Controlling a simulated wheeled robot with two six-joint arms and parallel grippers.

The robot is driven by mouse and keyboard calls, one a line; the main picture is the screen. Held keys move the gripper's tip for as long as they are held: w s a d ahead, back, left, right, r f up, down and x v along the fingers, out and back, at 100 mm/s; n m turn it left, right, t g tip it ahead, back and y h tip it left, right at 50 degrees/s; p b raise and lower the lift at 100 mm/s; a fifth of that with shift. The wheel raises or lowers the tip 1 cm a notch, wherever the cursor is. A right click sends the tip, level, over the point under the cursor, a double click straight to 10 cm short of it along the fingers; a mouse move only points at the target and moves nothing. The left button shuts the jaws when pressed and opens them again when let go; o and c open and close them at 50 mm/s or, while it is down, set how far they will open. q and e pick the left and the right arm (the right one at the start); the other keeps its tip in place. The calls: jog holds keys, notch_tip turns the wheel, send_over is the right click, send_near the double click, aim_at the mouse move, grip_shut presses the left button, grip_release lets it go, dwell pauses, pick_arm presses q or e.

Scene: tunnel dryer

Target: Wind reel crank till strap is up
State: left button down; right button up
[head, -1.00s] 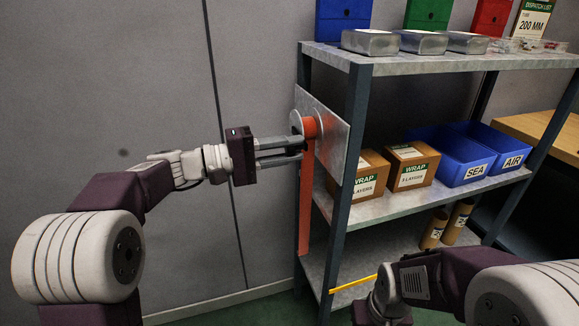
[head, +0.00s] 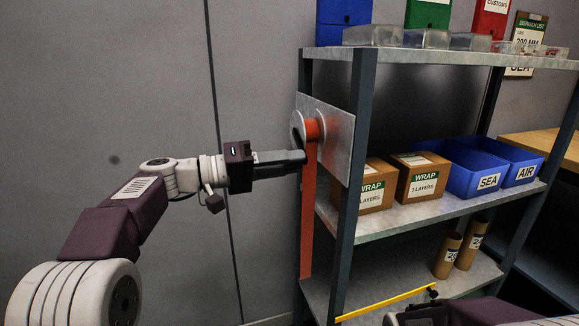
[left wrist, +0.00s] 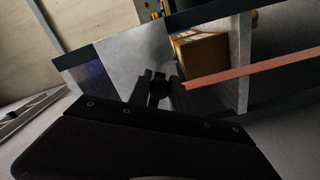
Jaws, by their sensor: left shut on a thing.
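The reel with its orange-red strap (head: 308,210) is on a grey metal plate (head: 338,140) at the left end of the rack. The strap hangs straight down from the reel drum (head: 313,130) to about the lowest shelf. My left gripper (head: 303,157) reaches the reel's near face from the left. In the left wrist view its fingers (left wrist: 160,92) are shut on a dark round piece, apparently the crank handle; the rest of the crank is mostly hidden. The strap also shows there (left wrist: 255,70).
The rack's upright (head: 354,150) stands just right of the reel. Shelves hold cardboard WRAP boxes (head: 422,180), blue SEA and AIR bins (head: 470,180), and brown tubes (head: 447,255). A yellow strip (head: 385,305) lies low in front. The wall side left of the reel is clear.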

dwell(0.3)
pick_arm(q)
jog(key=c, duration=1.2)
grip_release()
jog(key=shift+w, duration=0.1)
jog(key=shift+a, duration=0.15)
jog(key=shift+p+v, duration=1.05)
jog(key=shift+v, duration=3.4)
